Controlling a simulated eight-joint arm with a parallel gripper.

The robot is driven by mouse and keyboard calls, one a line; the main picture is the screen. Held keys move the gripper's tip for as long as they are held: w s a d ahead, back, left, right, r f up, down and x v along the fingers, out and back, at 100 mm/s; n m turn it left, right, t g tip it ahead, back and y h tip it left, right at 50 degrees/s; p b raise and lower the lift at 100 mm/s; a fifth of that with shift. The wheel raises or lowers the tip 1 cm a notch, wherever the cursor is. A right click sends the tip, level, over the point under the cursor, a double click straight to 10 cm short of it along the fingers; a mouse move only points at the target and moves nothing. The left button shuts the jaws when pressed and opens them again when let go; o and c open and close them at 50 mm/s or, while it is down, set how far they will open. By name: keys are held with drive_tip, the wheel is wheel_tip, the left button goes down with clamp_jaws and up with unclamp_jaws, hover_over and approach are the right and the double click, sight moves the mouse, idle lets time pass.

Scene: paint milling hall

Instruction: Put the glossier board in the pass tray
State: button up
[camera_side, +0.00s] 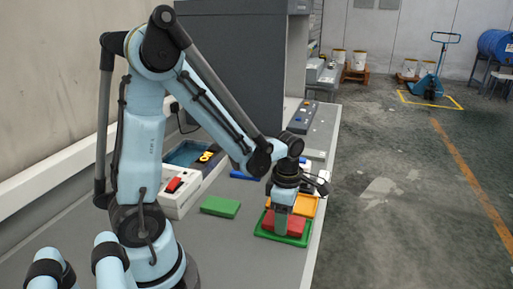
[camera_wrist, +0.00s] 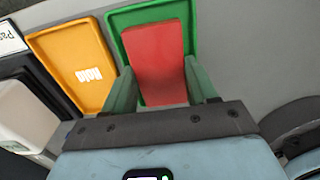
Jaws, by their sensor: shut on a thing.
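A red board (camera_side: 294,224) is between my gripper's fingers (camera_side: 281,220), inside the outline of a green tray (camera_side: 262,235). In the wrist view the red board (camera_wrist: 155,60) lies between the two green fingers of my gripper (camera_wrist: 162,88), which is shut on it. The green tray's rim (camera_wrist: 116,32) shows around the board; I cannot tell if the board touches its floor. A green board (camera_side: 220,206) lies flat on the bench to the left. Which board is glossier is hard to tell.
An orange tray (camera_wrist: 72,58) marked "Hold" sits beside the green tray. A white label (camera_wrist: 10,38) starting "Pa" is cut off at the left edge. A white box with a red switch (camera_side: 174,185) stands behind the green board. The bench edge is close on the right.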

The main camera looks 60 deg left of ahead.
drive_tip(key=shift+f, duration=0.35)
drive_tip(key=o, duration=1.1)
drive_tip(key=shift+o, duration=0.2)
drive_tip(key=shift+r, duration=6.6)
drive_tip(key=shift+s+d+f+m+t, duration=0.1)
drive_tip(key=shift+s+d+m+t, duration=0.6)
drive_tip(key=shift+m, duration=3.8)
drive_tip(key=shift+w+d+r+m+t, duration=0.1)
drive_tip(key=shift+d+m+t, duration=1.15)
drive_tip(key=shift+m, duration=3.25)
drive_tip(key=shift+s+d+f+m+t, duration=0.1)
drive_tip(key=shift+s+d+m+t, duration=0.25)
drive_tip(key=shift+m+t, duration=2.75)
drive_tip(key=m+g, duration=0.2)
drive_tip(key=g, duration=0.1)
drive_tip(key=shift+a+m, duration=0.1)
drive_tip(key=shift+m, duration=0.3)
